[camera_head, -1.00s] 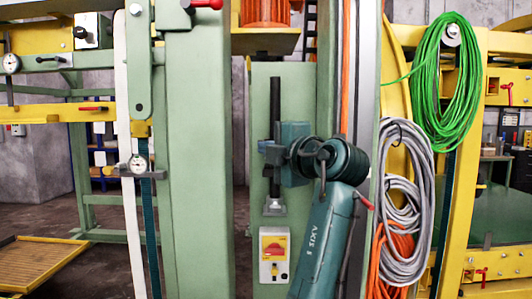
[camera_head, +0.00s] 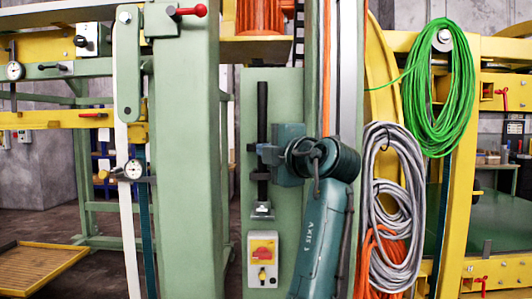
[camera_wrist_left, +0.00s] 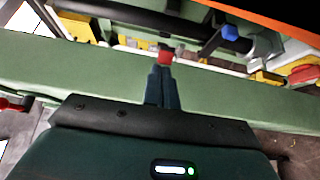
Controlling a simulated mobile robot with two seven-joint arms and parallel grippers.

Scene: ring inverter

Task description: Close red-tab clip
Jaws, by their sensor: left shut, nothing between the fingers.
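My left gripper (camera_head: 264,154) reaches to the left beside a dark vertical rod (camera_head: 262,105) on a green panel. In the left wrist view its two slim dark teal fingers (camera_wrist_left: 160,82) are together, with nothing between them. A small red tab (camera_wrist_left: 165,57) shows right at the fingertips there; I cannot tell whether they touch it. The body of its clip is hidden or too small to make out. In the head view I cannot make out this tab near the fingers. My right gripper is not in view.
A control box with a red and yellow switch (camera_head: 263,259) sits below the rod. A wide green post (camera_head: 188,170) stands to the left. Grey cable coils (camera_head: 398,205) and a green coil (camera_head: 437,95) hang at right. A red-handled lever (camera_head: 187,11) is at upper left.

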